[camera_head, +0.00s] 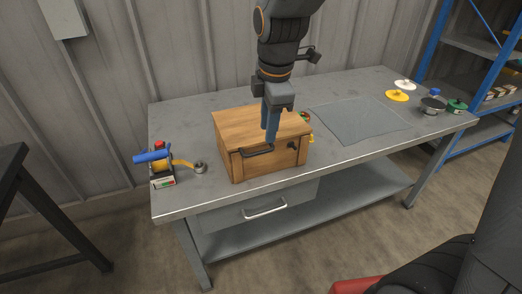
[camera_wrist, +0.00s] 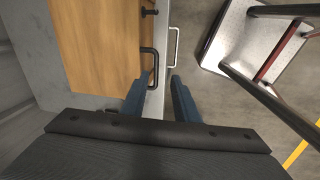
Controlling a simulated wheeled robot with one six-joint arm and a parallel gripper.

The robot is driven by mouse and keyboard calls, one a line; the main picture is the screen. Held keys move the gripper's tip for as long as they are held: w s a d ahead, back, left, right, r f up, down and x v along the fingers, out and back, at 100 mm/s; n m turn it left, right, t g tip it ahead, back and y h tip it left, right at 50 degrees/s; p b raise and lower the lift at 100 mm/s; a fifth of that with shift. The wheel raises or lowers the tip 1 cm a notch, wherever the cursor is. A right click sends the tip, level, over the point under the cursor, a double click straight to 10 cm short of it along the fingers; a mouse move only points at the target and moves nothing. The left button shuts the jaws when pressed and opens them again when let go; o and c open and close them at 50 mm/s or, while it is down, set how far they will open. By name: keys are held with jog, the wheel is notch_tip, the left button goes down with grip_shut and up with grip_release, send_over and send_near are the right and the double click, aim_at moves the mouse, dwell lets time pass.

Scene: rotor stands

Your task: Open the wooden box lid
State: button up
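The wooden box (camera_head: 240,130) stands on the grey workbench with its lid (camera_head: 238,120) down. A dark bar handle (camera_head: 258,152) is on its front face, and a small dark knob (camera_head: 291,145) is to the right. My gripper (camera_head: 271,138) points down in front of the box, its blue fingers close to the handle's right end. In the wrist view, my gripper (camera_wrist: 160,78) has its fingers apart with a gap between them. The handle (camera_wrist: 153,66) shows just beyond the fingertips, nearer the left finger. I cannot tell whether they touch.
The workbench (camera_head: 190,204) has a drawer handle (camera_head: 264,208) below the box. A grey mat (camera_head: 360,118) lies to the right, with discs and small pots (camera_head: 432,104) beyond. A blue shelf rack (camera_head: 440,50) stands at far right.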

aim_at(261, 151)
jog(key=shift+n, duration=0.7)
jog(key=shift+w+a+f, duration=0.25)
jog(key=shift+w+f, duration=0.05)
jog(key=shift+f, duration=0.95)
jog(key=shift+w+a+f, duration=0.25)
jog(key=shift+w+f, duration=0.1)
jog(key=shift+f, duration=0.95)
jog(key=shift+w+a+f, duration=0.25)
jog(key=shift+w+f, duration=0.05)
jog(key=shift+f, duration=0.95)
grip_shut()
